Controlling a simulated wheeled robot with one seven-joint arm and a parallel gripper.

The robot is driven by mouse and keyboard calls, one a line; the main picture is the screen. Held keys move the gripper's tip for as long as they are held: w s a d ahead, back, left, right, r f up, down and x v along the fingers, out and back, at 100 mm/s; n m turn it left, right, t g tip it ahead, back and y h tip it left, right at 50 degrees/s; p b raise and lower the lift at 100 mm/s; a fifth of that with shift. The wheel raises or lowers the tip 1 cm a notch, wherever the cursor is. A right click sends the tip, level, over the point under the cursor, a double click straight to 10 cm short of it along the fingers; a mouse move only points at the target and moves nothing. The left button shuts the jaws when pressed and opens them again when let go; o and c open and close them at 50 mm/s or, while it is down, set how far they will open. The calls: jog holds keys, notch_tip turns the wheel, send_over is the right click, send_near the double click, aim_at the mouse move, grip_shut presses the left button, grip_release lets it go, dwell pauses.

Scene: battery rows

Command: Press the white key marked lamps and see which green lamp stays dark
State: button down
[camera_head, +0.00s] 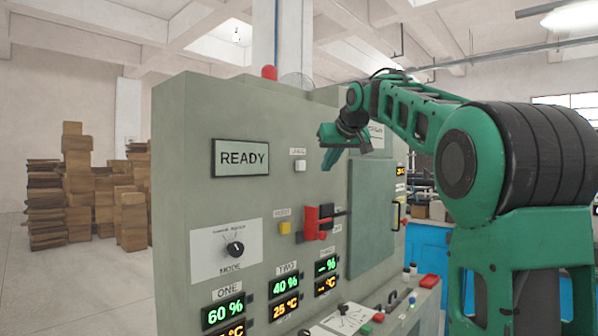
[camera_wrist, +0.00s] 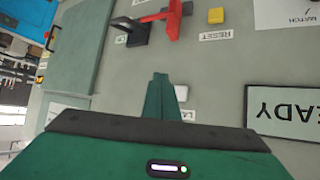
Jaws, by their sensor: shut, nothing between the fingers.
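The white key (camera_head: 299,165) sits on the grey panel face, under a small label (camera_head: 298,151) too small to read here. In the wrist view the key (camera_wrist: 181,92) shows just right of my fingertips, and its label (camera_wrist: 189,115) is partly covered by the finger. My gripper (camera_head: 327,164) is shut and empty, to the right of the key in the head view. A gap shows between them there; the wrist view does not settle the depth. I cannot make out a row of green lamps. Green digits show on the displays (camera_head: 223,311), reading 60 % and 40 %.
A READY screen (camera_head: 241,158) is left of the key. Below are a yellow reset key (camera_head: 284,228), a red lever (camera_head: 312,222) with a black part, and a mode knob (camera_head: 235,248). A closed grey door (camera_head: 371,215) is at right. A red lamp (camera_head: 269,72) tops the cabinet.

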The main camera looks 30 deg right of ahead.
jog(key=w+a, duration=0.2)
jog(key=w, duration=0.3)
jog(key=shift+w, duration=0.35)
jog(key=shift+w+a, duration=0.1)
jog(key=shift+w, duration=0.05)
dwell(1.8)
jog(key=shift+w, duration=0.2)
jog(key=shift+w+a, duration=0.2)
jog(key=shift+w, duration=0.2)
dwell(0.8)
jog(key=shift+s, duration=0.2)
jog(key=shift+s+d, duration=0.3)
jog(key=shift+s, duration=0.3)
jog(key=shift+s+d, duration=0.3)
jog(key=shift+s, duration=0.5)
jog(key=shift+s+d, duration=0.25)
jog(key=shift+s, duration=0.5)
jog(key=shift+s+d, duration=0.3)
jog(key=shift+s, duration=0.5)
